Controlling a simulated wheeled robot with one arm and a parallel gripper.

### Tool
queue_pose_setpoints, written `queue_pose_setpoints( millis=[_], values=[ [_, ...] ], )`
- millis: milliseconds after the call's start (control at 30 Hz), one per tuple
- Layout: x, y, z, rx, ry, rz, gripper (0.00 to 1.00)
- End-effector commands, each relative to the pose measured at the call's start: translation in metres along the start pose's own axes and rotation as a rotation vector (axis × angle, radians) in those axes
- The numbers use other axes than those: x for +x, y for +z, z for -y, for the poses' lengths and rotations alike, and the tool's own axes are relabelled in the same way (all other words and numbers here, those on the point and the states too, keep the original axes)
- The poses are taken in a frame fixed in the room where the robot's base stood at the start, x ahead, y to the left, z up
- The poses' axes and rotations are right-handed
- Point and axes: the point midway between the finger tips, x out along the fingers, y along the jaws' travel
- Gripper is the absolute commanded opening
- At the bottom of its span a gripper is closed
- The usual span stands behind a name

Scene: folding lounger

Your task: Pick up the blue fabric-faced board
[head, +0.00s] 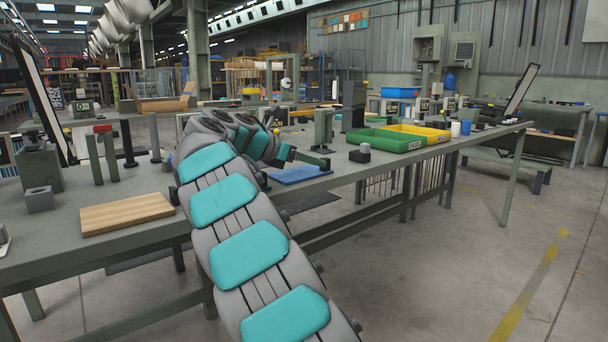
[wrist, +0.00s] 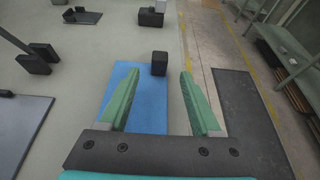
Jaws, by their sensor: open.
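The blue fabric-faced board (head: 300,174) lies flat on the grey workbench (head: 325,183), near its front edge. In the wrist view the board (wrist: 152,100) lies below and between my fingers, with its near part hidden by my gripper. My gripper (wrist: 160,74) is open and empty. Its left finger overlaps the board's left part in the picture; its right finger is right of the board, by the bench edge. I cannot tell the exact height above the board. In the head view my arm partly hides the gripper.
A small dark block (wrist: 159,64) stands at the board's far edge. A wooden board (head: 127,213) lies on the bench at left. Green (head: 388,140) and yellow (head: 418,132) bins stand farther right. A dark flat panel (wrist: 249,115) shows beyond the bench edge.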

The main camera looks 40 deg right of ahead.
Motion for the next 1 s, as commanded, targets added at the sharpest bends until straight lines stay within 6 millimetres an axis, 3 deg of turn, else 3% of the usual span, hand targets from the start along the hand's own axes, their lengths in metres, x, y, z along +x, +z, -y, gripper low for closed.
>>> queue_pose_setpoints(
  millis=[200, 467, 1000],
  values=[
    [0.033, -0.003, -0.001, 0.001, 0.0, 0.0, 0.65],
    [0.038, -0.002, -0.001, 0.001, 0.001, 0.0, 0.65],
    [0.038, -0.003, -0.001, 0.001, 0.001, -0.001, 0.07]
  ],
)
